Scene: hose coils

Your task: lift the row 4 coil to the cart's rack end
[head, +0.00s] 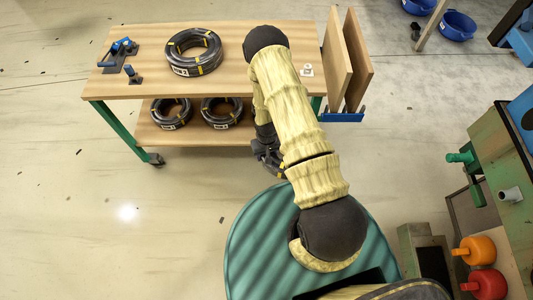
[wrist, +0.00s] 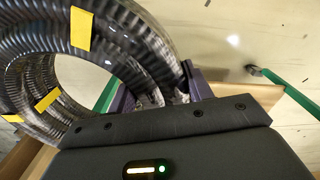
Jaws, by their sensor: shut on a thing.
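My gripper (wrist: 158,92) is shut on a black ribbed hose coil (wrist: 140,50) with yellow tape bands, seen large in the wrist view. The coil's label is not visible there. In the head view my gripper (head: 267,156) is beside the cart's front edge, partly behind my arm, and the held coil is mostly hidden. The cart (head: 130,88) has a wooden top and green legs. Its rack end (head: 342,116) at the right has a blue bracket with two upright boards (head: 338,60).
One coil (head: 193,52) lies on the cart top, its white label hard to read. Two more coils (head: 170,113) (head: 221,112) are on the lower shelf (head: 190,137). Blue tools (head: 120,52) sit at the top's left. A green-topped workbench (head: 490,160) stands at right. Floor left is clear.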

